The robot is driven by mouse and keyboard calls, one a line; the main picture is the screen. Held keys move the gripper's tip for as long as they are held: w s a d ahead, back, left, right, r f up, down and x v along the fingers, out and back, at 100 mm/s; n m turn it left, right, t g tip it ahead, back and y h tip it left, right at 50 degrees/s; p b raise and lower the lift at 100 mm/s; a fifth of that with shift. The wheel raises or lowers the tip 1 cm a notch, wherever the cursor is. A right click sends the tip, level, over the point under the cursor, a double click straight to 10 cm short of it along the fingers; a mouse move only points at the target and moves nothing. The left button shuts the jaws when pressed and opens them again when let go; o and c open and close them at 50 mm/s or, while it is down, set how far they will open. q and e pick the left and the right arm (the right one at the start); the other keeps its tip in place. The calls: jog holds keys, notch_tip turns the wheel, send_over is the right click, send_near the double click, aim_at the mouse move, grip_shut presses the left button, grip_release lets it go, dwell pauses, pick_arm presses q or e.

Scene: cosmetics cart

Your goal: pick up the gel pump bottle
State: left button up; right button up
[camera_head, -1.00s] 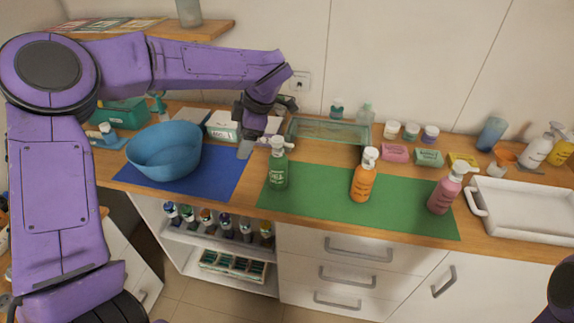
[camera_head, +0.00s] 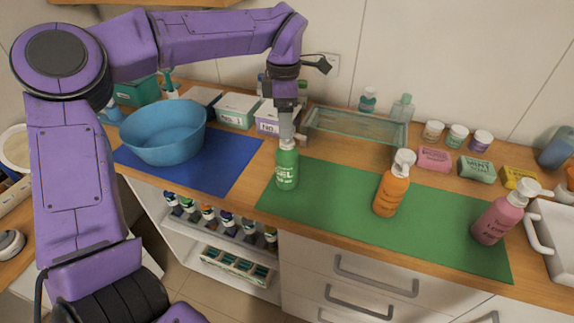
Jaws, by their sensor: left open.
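The gel pump bottle (camera_head: 287,169) is green with a white label reading "GEL". It stands upright at the left end of the green mat (camera_head: 340,205). My left gripper (camera_head: 286,138) points down over its top, and the fingers overlap the pump head, which is mostly hidden. The gripper is open; I cannot tell whether the fingers touch the pump. My right gripper is out of view.
An orange pump bottle (camera_head: 391,184) and a pink pump bottle (camera_head: 493,220) stand on the green mat. A blue bowl (camera_head: 163,132) sits on the blue mat (camera_head: 240,152). A glass tray (camera_head: 355,127) lies behind. A white tray (camera_head: 535,232) is at the right.

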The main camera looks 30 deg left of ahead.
pick_arm(q)
jog(key=p, duration=0.1)
send_over(287, 163)
jog(key=w+a, duration=0.2)
jog(key=f, duration=0.5)
jog(key=shift+w+d, duration=0.1)
jog(key=shift+w, duration=0.1)
jog(key=shift+f, duration=0.35)
grip_shut()
